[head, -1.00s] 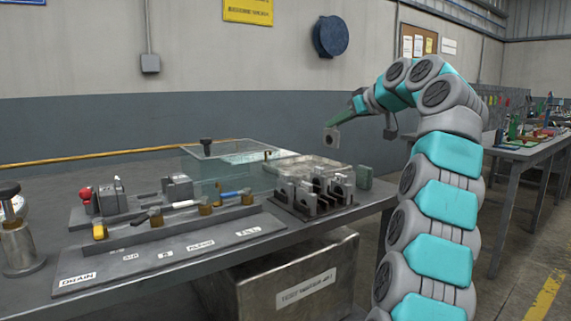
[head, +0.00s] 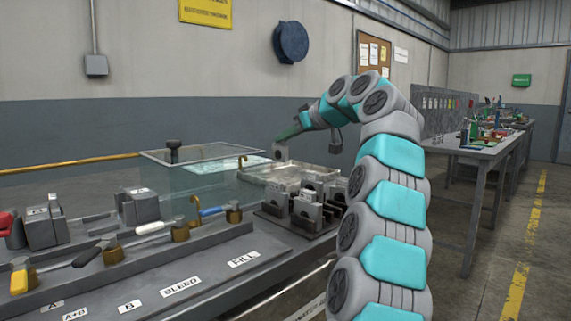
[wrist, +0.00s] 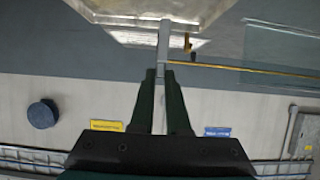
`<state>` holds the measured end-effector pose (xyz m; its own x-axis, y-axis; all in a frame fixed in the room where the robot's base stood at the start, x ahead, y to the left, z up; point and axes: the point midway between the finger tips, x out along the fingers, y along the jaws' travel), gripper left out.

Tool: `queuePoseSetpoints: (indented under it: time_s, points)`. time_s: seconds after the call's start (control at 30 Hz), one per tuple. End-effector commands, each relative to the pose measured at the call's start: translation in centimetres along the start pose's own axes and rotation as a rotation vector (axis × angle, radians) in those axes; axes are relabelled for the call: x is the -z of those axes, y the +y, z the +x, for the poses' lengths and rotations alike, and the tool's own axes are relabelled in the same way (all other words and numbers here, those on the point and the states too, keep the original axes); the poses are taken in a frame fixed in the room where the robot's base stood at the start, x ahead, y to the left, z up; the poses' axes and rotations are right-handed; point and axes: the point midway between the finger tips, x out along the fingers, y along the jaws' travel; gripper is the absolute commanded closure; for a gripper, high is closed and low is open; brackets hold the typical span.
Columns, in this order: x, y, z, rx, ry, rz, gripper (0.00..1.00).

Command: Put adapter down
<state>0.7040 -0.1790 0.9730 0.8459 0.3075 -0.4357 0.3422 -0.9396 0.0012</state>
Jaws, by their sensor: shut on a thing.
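My gripper (head: 287,139) has green fingers and is shut on a grey adapter (head: 280,153), a small flat plate that hangs below the fingertips. In the head view it shows in front of the wall, just above the far rim of the shallow metal tray. In the wrist view my gripper (wrist: 160,74) pinches the adapter (wrist: 164,42), seen edge-on as a narrow grey strip, with the pale tray beyond it. A dark rack (head: 272,217) on the bench holds several similar grey adapters upright, in front of the tray. The held adapter is apart from both.
The metal tray (head: 252,176) sits behind the rack, beside a clear lidded tank (head: 165,183). A valve panel (head: 205,262) with several levers and grey blocks fills the left of the bench. Another cluttered bench (head: 480,148) stands at the right, across open floor.

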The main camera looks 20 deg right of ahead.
Motion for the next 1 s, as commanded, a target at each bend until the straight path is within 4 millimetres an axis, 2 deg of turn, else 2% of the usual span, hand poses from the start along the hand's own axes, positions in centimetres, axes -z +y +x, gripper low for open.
queuePoseSetpoints:
  time_s: [0.43, 0.8, 1.0]
  points:
    - [-1.4, 0.0, 0.6, 0.0, 0.001, 0.001, 1.0]
    - [-4.0, 0.0, 1.9, 0.0, -0.001, 0.0, 1.0]
    - [-4.2, 0.0, 2.0, 0.0, -0.001, 0.0, 1.0]
